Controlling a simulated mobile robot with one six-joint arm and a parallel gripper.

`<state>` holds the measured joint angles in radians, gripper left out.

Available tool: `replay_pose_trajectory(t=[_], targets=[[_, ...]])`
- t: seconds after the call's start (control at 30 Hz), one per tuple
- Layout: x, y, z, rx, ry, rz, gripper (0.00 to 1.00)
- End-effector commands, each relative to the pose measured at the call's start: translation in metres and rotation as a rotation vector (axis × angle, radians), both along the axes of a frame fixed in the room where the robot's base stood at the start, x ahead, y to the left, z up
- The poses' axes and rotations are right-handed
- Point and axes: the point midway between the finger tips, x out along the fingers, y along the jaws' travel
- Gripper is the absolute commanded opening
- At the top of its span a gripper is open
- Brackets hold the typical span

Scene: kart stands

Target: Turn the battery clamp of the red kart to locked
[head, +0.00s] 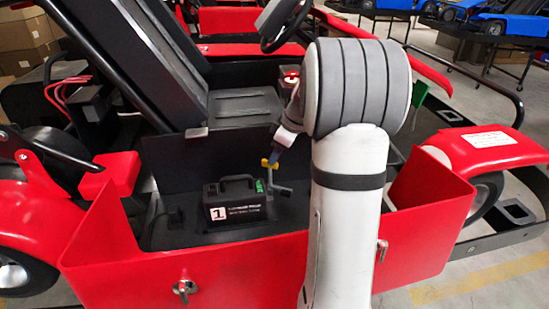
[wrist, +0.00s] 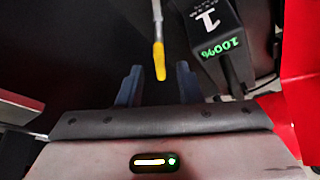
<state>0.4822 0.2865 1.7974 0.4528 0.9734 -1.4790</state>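The red kart (head: 210,268) fills the head view. Its black battery (head: 238,203), marked "1", sits in the side bay; the wrist view shows it at upper right (wrist: 222,45) with a green "100%" display. The battery clamp (head: 280,188) is a grey lever beside the battery's right end, rising to a yellow tip (head: 268,163). In the wrist view the yellow tip (wrist: 159,62) points down between my blue fingers. My gripper (wrist: 159,78) is open, with a gap on both sides of the tip. In the head view my gripper (head: 279,151) is partly hidden by my arm.
The black seat (head: 245,105) and steering wheel (head: 284,22) are behind the bay. The red side panel's front edge has a metal latch (head: 185,287). A red panel edge (wrist: 300,70) lies at right in the wrist view. Blue karts (head: 500,22) stand farther back.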

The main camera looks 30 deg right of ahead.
Motion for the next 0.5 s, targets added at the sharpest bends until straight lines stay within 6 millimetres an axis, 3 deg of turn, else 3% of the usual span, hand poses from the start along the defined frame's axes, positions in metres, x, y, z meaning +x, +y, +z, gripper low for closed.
replay_pose_trajectory(t=[0.2,0.5], targets=[[0.007,0.008,-0.021,0.0,0.002,0.005,0.33],[0.008,0.009,-0.023,-0.002,0.0,0.004,0.33]])
